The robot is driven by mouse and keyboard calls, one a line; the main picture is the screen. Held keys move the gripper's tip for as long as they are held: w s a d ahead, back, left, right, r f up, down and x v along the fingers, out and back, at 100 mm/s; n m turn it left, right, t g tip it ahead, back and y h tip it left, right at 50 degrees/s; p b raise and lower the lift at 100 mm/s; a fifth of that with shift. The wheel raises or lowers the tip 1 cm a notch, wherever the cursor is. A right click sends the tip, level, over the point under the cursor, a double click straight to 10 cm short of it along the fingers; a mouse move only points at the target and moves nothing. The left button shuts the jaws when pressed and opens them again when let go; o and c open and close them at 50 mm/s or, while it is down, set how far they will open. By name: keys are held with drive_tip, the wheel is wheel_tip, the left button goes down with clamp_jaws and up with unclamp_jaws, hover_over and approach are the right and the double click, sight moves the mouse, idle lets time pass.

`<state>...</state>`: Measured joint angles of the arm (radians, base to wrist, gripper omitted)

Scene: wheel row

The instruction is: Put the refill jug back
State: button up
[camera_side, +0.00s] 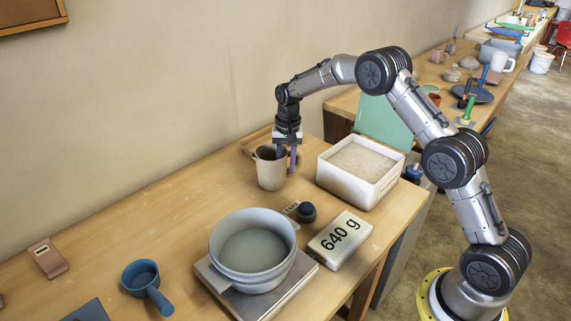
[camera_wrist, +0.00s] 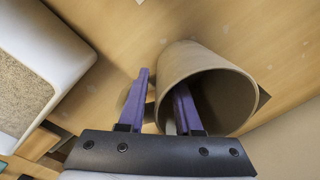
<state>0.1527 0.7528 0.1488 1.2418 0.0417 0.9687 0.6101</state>
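A tan, open-topped jug (camera_side: 271,170) stands upright on the wooden table, left of the white bin. It also shows in the wrist view (camera_wrist: 190,62), where its mouth faces the camera and looks empty as far as I can see. My gripper (camera_side: 287,155) points down at the jug's rim. Its two purple fingers (camera_wrist: 160,105) are apart, one inside the mouth and one outside the near wall. I see a gap between the fingers and the wall. Whether either finger touches the wall is hard to tell.
A white bin (camera_side: 334,179) of pale grains stands right of the jug. In front are a grey pot (camera_side: 229,264) on a scale, a dark round knob (camera_side: 306,212) and a "640 g" display (camera_side: 340,239). A blue handled pan (camera_side: 140,275) sits lower left. Table left of the jug is clear.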

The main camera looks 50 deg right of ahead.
wheel_tip(320, 180, up, 11)
drive_tip(key=s+a+r+n+t, duration=0.1)
drive_tip(key=s+a+r+n, duration=0.15)
drive_tip(key=s+r, duration=0.65)
drive_tip(key=s+a+r+n+t, duration=0.1)
drive_tip(key=s+a+r+n, duration=0.1)
drive_tip(key=s, duration=0.8)
drive_tip(key=s+a+r+n+t, duration=0.2)
drive_tip(key=s+r, duration=0.1)
drive_tip(key=s, duration=0.7)
drive_tip(key=s+a+f+n+t, duration=0.1)
drive_tip(key=s+f+n, duration=0.1)
drive_tip(key=s+f, duration=0.3)
drive_tip(key=s, duration=0.4)
drive_tip(key=shift+s, duration=0.3)
